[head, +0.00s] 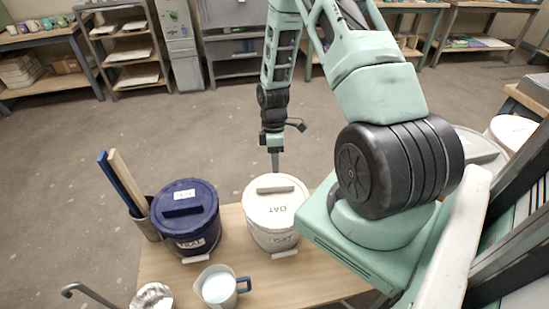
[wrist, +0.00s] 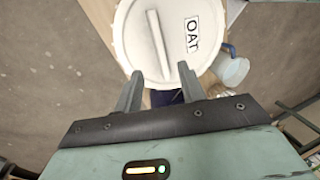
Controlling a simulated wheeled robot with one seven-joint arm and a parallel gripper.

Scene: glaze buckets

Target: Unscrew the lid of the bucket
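A white bucket (head: 272,228) labelled OAT stands on the wooden table, with its round white lid (head: 276,203) on top. A raised bar handle (head: 275,186) crosses the lid. The lid also fills the top of the wrist view (wrist: 175,38), where its bar (wrist: 158,45) runs roughly up and down. My gripper (head: 275,168) points down, just behind the bar in the head view. In the wrist view its two fingers (wrist: 158,85) are apart with nothing between them. The near end of the bar lies just beyond the fingertips. I cannot tell the exact height gap.
A dark blue lidded bucket (head: 187,222) stands to the left, beside a holder with long sticks (head: 125,183). Some table (head: 290,288) is bare right of the jug.

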